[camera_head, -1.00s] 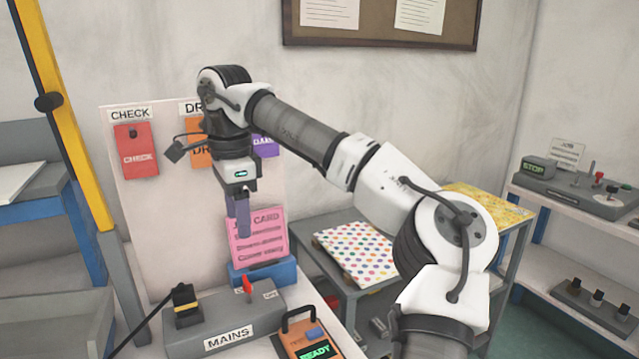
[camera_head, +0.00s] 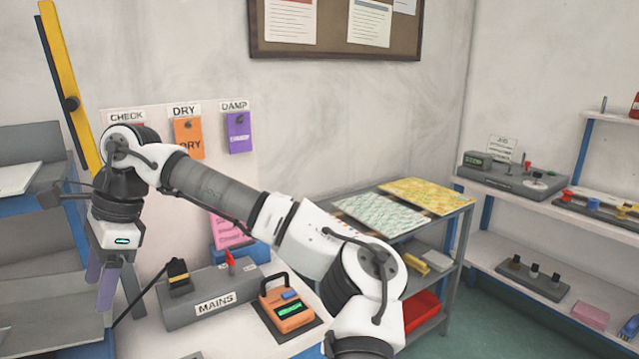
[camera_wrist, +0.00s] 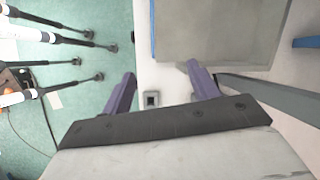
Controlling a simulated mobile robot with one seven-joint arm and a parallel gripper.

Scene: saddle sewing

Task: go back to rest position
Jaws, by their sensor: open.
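My gripper (camera_head: 100,285) hangs at the lower left in the head view, pointing down, with purple fingers. It is open and holds nothing. In the wrist view its two fingers (camera_wrist: 160,90) stand apart, with a pale surface and a small grey square fitting (camera_wrist: 151,99) showing between them. My arm reaches across the middle of the head view and hides part of the pink card and the board behind it.
The grey MAINS box (camera_head: 215,298) and an orange meter (camera_head: 290,305) reading green stand on the white bench, right of my gripper. A yellow post (camera_head: 68,90) rises at the left. Orange DRY (camera_head: 187,138) and purple DAMP (camera_head: 239,132) tags hang on the board. Shelves (camera_head: 540,200) stand right.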

